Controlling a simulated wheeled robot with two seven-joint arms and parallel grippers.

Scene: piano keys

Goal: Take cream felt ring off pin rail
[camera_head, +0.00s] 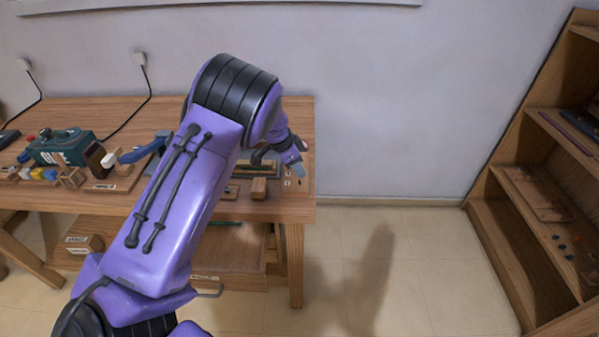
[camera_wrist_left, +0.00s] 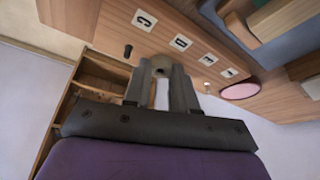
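The cream felt ring (camera_wrist_left: 158,63) shows in the left wrist view at the tips of my left gripper (camera_wrist_left: 160,72), on a wooden rail with lettered tiles. The two dark fingers stand apart with a narrow gap, one on each side of the ring. I cannot tell whether they touch it. The pin under the ring is hidden. In the head view my left gripper (camera_head: 297,168) reaches down at the right end of the table; the ring cannot be made out there. My right gripper is not in view.
The rail has lettered tiles (camera_wrist_left: 144,19) and a bare dark pin (camera_wrist_left: 127,50). A pink disc (camera_wrist_left: 240,91) lies nearby. The wooden table (camera_head: 297,115) holds a green box-like device (camera_head: 62,147) and small blocks at left. A shelf (camera_head: 520,210) stands at right, with free floor between.

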